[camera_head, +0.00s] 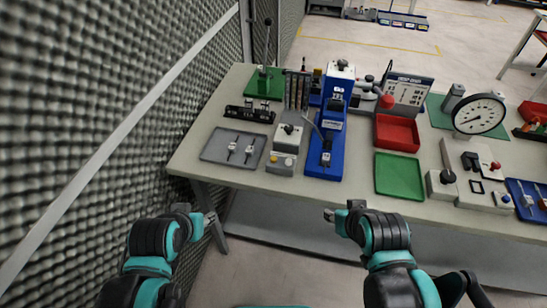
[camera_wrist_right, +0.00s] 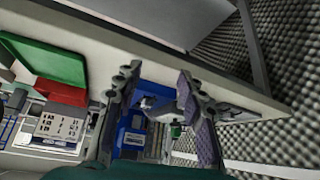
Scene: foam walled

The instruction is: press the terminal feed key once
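A blue bench device (camera_head: 328,125) with a white-topped head stands near the middle of the bench. It also shows between my right fingers in the right wrist view (camera_wrist_right: 131,125). Left of it is a grey unit (camera_head: 287,137) with a dark knob on top and a light lower box (camera_head: 281,163) in front. I cannot tell which part is the terminal feed key. My right gripper (camera_head: 332,214) is in front of the bench edge; its fingers are apart and empty in the right wrist view (camera_wrist_right: 157,76). My left gripper (camera_head: 210,217) is off the bench's front-left corner; its opening is unclear.
The bench (camera_head: 270,182) holds a grey tray (camera_head: 215,147), a green tray (camera_head: 399,187), a red bin (camera_head: 411,134), a dial gauge (camera_head: 479,115) and a grey control panel (camera_head: 470,165). A foam wall (camera_head: 90,90) closes the left side. Floor is clear before the bench.

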